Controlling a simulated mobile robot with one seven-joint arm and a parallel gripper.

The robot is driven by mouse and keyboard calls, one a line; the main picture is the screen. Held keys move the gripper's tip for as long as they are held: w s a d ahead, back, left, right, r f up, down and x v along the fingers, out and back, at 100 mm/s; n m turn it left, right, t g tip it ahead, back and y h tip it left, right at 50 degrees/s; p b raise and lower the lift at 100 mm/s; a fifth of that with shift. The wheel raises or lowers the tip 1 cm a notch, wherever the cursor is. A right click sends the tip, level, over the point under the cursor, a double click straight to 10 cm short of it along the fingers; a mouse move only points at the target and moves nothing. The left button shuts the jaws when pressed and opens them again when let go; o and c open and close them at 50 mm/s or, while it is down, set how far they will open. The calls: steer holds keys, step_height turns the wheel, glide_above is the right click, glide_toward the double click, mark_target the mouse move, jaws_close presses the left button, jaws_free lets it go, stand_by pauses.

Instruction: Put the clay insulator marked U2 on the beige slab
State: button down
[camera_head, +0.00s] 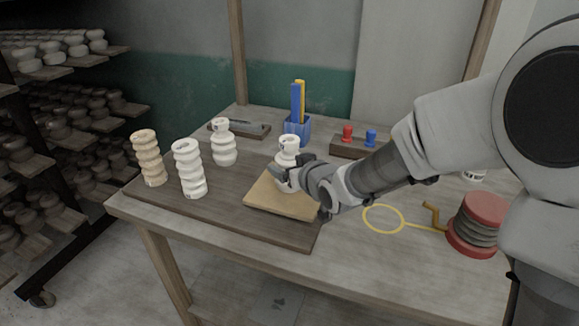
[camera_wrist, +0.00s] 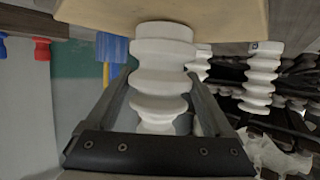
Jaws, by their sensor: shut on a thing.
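A white ribbed clay insulator (camera_head: 289,144) stands upright over the beige slab (camera_head: 268,196), its lower part partly hidden by my gripper (camera_head: 284,181). My gripper is shut on this insulator. In the wrist view, which is upside down, the insulator (camera_wrist: 161,75) is between the two fingers and its base is at the beige slab (camera_wrist: 200,14). I cannot tell whether the base touches the slab. No U2 mark is readable on it.
A dark board (camera_head: 225,220) lies under the slab and insulators. Behind are a blue holder (camera_head: 298,131) and a block with red and blue pieces (camera_head: 347,147). A yellow loop tool (camera_head: 384,218) and a red-ended spool (camera_head: 476,225) lie right. Shelves stand left.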

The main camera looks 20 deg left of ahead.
jaws_free()
steer(key=shift+f, duration=0.15)
